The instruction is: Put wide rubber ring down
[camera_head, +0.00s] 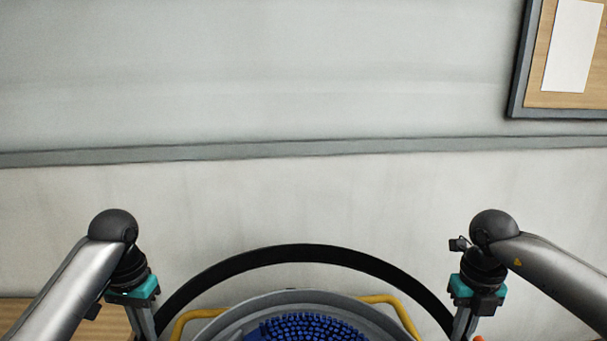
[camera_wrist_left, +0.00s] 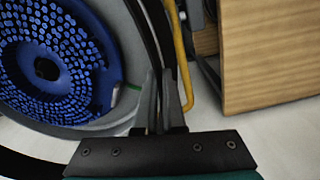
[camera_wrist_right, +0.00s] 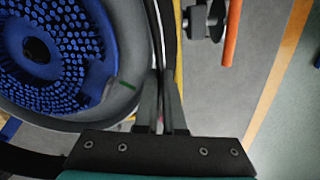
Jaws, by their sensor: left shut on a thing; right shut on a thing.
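The wide rubber ring (camera_head: 304,254) is a large black band that arcs across the bottom of the head view. My left gripper (camera_wrist_left: 162,80) is shut on the ring's left side. My right gripper (camera_wrist_right: 160,82) is shut on its right side. The ring's near part lies outside the head view. Inside the ring's outline is a round grey housing (camera_head: 290,299) with a blue bristle brush (camera_head: 312,328). The brush also shows in the left wrist view (camera_wrist_left: 75,65) and the right wrist view (camera_wrist_right: 70,60). I cannot tell whether the ring touches the housing.
A yellow tube frame (camera_head: 400,312) runs around the housing. A wooden box (camera_wrist_left: 265,60) stands close beside my left gripper. An orange handle (camera_wrist_right: 232,35) is near my right gripper. A pale wall (camera_head: 250,200) with a notice board (camera_head: 530,98) is behind.

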